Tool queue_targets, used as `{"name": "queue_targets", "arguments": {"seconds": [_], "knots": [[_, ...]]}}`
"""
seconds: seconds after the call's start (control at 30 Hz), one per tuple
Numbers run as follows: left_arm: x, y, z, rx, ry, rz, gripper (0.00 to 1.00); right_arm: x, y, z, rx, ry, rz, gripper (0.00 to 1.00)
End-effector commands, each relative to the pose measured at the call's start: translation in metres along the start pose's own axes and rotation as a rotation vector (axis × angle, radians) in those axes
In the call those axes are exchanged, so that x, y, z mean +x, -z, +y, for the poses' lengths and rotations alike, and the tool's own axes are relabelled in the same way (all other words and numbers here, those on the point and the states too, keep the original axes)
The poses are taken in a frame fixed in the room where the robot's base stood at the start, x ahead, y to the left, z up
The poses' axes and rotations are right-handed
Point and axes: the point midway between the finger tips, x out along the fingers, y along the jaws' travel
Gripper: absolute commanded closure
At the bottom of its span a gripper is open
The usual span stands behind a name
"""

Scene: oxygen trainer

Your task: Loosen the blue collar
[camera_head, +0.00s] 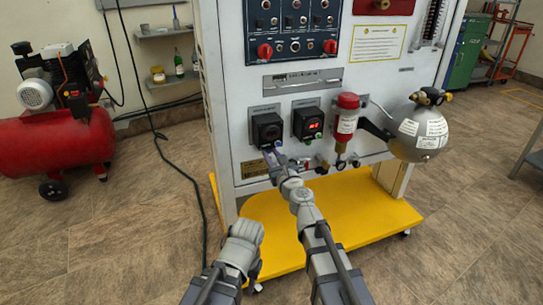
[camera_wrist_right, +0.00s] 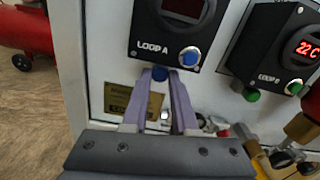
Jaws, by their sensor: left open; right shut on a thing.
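The blue collar (camera_wrist_right: 160,74) is a small round blue part under the dark LOOP A box (camera_wrist_right: 176,30), on the white panel. My right gripper (camera_head: 270,154) is shut on this collar, with one purple-grey finger on either side of it in the right wrist view. The fingers partly hide the collar. The LOOP A box also shows in the head view (camera_head: 267,128), just above the right gripper. My left gripper (camera_head: 247,230) is open and empty, low in front of the yellow base, away from the panel.
The LOOP B box (camera_wrist_right: 285,45) with a green collar (camera_wrist_right: 251,94) stands to the right. A red-topped filter (camera_head: 347,115) and a silver tank (camera_head: 420,132) are farther right. The yellow base (camera_head: 370,215) juts out below. A black cable hangs at left.

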Motion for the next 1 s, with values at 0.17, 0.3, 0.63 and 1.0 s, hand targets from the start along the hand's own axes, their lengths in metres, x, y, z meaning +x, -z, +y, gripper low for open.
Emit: {"name": "queue_targets", "arguments": {"seconds": [0.17, 0.3, 0.63, 1.0], "knots": [[0.0, 0.0, 0.0, 0.0, 0.0, 0.0, 0.58, -0.0001, 0.0, -0.0002, -0.123, 0.0, 0.0, 1.0], [-0.0001, 0.0, 0.0, 0.0, 0.0, 0.0, 0.58, 0.0, 0.0, -0.0002, -0.199, 0.0, 0.0, 1.0], [-0.0001, 0.0, 0.0, 0.0, 0.0, 0.0, 0.58, -0.0001, 0.0, -0.0002, -0.297, 0.0, 0.0, 1.0], [-0.0001, 0.0, 0.0, 0.0, 0.0, 0.0, 0.58, -0.0001, 0.0, -0.0002, -0.307, 0.0, 0.0, 1.0]]}}
